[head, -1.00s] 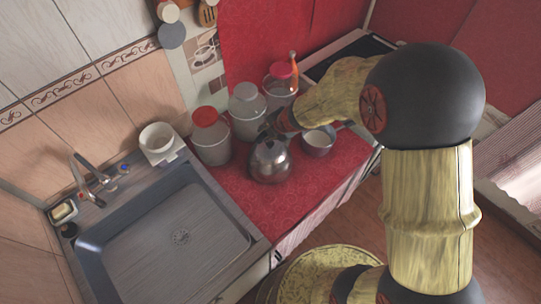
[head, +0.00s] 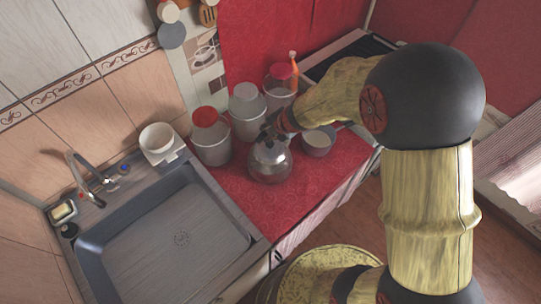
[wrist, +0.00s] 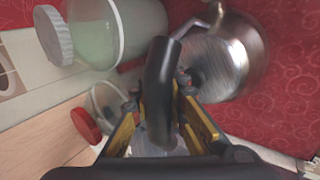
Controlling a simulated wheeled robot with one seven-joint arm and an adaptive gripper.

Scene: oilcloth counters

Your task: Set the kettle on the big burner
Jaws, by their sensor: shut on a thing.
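The shiny metal kettle (head: 269,163) is on or just above the red oilcloth counter, beside the canisters; I cannot tell if its base touches. It looks roughly upright. My gripper (head: 275,126) is at its top, partly hidden by my arm. In the wrist view, the kettle's body (wrist: 228,58) is at upper right, and its black handle (wrist: 160,82) runs between the fingers of my gripper (wrist: 165,112), which is shut on it. The dark stove (head: 350,58) is at the back right end of the counter. My arm covers part of it, and I cannot make out the big burner.
A red-lidded canister (head: 211,140), a grey-lidded canister (head: 247,112) and a red-lidded jar (head: 280,88) line the wall. A small pot (head: 318,142) stands right of the kettle, towards the stove. The sink (head: 165,240) is at left. Bare red counter (head: 262,205) lies in front.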

